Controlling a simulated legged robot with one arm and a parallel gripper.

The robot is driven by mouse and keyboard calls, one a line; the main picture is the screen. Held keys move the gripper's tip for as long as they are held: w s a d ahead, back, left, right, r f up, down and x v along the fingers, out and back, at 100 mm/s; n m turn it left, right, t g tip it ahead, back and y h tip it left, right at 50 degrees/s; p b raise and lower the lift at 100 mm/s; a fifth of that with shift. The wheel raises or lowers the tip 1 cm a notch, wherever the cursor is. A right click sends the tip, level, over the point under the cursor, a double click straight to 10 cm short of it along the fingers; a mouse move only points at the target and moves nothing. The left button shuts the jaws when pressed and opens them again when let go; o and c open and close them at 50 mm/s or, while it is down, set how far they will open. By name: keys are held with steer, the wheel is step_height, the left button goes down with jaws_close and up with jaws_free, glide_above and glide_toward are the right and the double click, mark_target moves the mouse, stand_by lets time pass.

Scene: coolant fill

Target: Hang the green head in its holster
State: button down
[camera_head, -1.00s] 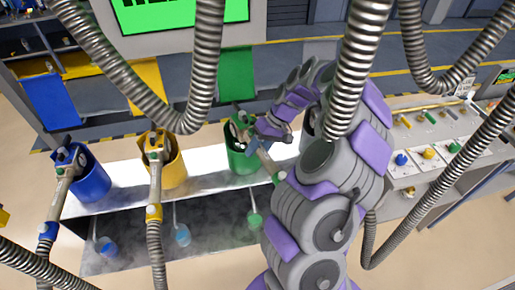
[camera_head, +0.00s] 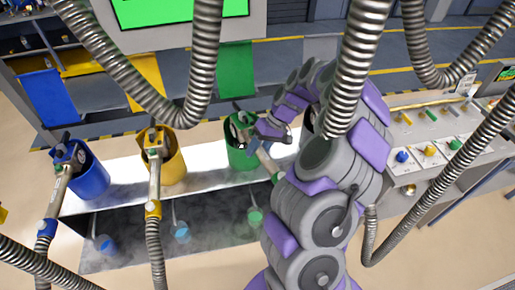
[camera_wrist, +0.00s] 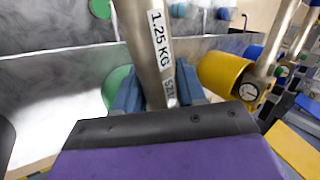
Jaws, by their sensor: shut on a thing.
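The green head (camera_head: 268,161) is a pale tube with a green collar, tilted over the green holster (camera_head: 240,156). Its upper end is at the holster's mouth; how deep it sits is hard to tell. My gripper (camera_head: 264,138) is at the head's upper part, just right of the holster mouth. In the wrist view, my gripper (camera_wrist: 158,95) has its blue fingers on both sides of the metal tube, marked "1.25 KG" (camera_wrist: 160,38). A piece of the green holster (camera_wrist: 117,88) shows behind the left finger. My arm hides the head's lower end and hose.
A blue holster (camera_head: 91,180) and a yellow holster (camera_head: 172,170) stand to the left, each with its own head in it. Ribbed hoses (camera_head: 205,60) hang across the view. A button panel (camera_head: 430,150) is at the right.

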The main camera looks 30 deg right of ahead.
steer(key=shift+f, duration=0.6)
steer(key=c, duration=0.6)
jaws_free()
steer(key=shift+o, duration=0.2)
steer(key=p+v, duration=0.1)
steer(key=v, duration=1.6)
steer(key=shift+r, duration=0.15)
steer(key=shift+w, duration=0.2)
